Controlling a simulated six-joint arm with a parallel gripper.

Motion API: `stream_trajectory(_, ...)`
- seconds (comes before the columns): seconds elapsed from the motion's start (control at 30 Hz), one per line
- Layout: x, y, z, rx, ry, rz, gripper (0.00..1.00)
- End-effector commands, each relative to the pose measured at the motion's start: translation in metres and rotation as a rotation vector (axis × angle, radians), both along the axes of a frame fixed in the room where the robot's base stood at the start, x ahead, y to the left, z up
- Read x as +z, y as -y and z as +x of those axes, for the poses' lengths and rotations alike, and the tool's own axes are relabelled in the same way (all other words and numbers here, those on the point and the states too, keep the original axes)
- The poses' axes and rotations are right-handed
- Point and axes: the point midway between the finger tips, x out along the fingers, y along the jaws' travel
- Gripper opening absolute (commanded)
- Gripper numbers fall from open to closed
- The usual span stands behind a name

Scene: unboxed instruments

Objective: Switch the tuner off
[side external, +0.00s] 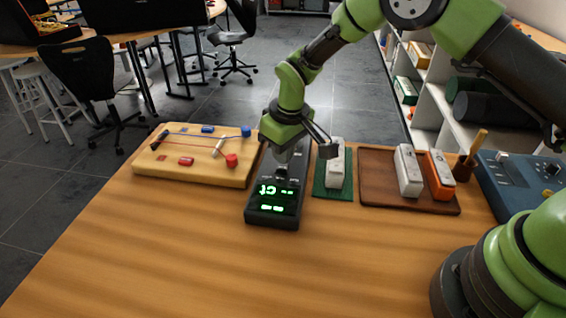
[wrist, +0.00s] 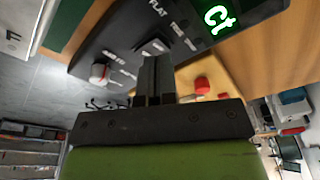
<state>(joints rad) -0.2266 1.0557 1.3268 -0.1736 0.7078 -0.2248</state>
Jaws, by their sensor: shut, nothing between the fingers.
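The tuner (side external: 272,216) is a black box on the wooden table, its display lit with green characters. In the wrist view the tuner (wrist: 120,30) shows the lit green display (wrist: 217,15), lettering including "FLAT", and a small pale knob or switch (wrist: 99,71). My gripper (side external: 280,158) is above the far half of the tuner and hides part of its top. In the wrist view my gripper (wrist: 156,62) is shut and empty, its fingertips close to a dark raised part of the panel. I cannot tell whether they touch it.
Left of the tuner is a wooden board (side external: 190,180) with coloured pieces. To the right are a white device on a green mat (side external: 321,187), a brown tray (side external: 380,190) with white and orange devices, and a blue box (side external: 520,185). The table front is clear.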

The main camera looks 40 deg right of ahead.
Motion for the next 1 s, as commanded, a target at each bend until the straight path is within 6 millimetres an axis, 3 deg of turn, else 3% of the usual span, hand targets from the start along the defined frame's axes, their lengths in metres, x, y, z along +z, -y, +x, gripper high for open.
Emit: stream_trajectory(1.0, -0.016, 0.0, 0.0, 0.0, -0.001, 0.0, 0.0)
